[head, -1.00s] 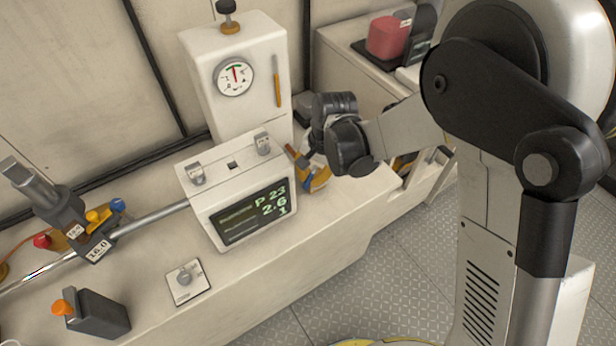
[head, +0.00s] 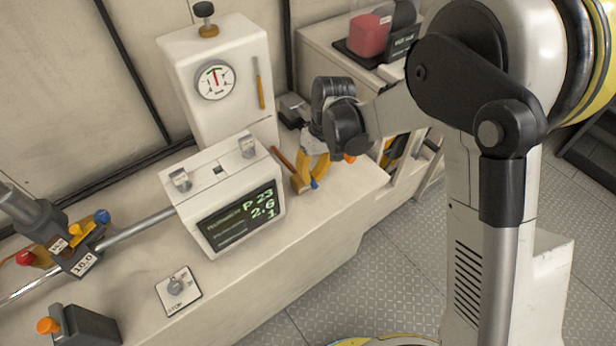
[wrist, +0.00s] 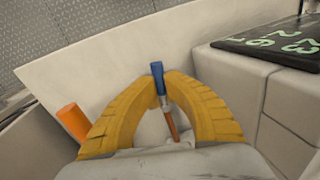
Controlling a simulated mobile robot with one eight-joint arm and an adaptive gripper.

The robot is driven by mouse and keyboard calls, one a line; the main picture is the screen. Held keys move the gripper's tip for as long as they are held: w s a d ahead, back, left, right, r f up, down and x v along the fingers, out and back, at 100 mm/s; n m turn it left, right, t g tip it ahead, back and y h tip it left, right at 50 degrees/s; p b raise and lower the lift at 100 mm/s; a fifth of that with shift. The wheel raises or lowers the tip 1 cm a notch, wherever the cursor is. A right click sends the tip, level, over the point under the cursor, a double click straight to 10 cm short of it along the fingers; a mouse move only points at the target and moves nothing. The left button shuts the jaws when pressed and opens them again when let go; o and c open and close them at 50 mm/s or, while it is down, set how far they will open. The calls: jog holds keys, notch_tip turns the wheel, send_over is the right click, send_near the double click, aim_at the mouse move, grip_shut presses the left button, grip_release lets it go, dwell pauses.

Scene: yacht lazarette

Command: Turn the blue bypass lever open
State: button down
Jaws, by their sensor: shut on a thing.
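My gripper (head: 307,180) has yellow fingers and is at the right end of the counter, right of the display box. In the wrist view my gripper (wrist: 158,84) is closed around a slim lever-like piece with a blue end (wrist: 157,69) and a brown-orange shaft (wrist: 171,124). A separate blue knob (head: 102,215) sits on the pipe fitting at the far left, away from my gripper.
The display box (head: 215,185) stands left of my gripper, with a white gauge housing (head: 215,45) behind it. An orange cylinder (wrist: 73,122) is close beside one finger. A switch plate (head: 180,292) and a dark box with an orange knob (head: 85,328) lie front left.

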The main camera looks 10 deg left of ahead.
jog(key=shift+w+d+n, duration=0.1)
jog(key=shift+d+n, duration=0.05)
jog(key=shift+n, duration=0.45)
jog(key=c, duration=1.4)
grip_release()
jog(key=shift+w, duration=0.1)
notch_tip(320, 180, up, 12)
jog(key=w+d, duration=0.1)
jog(key=shift+w+d, duration=0.3)
jog(key=shift+d, duration=0.05)
jog(key=shift+f, duration=0.15)
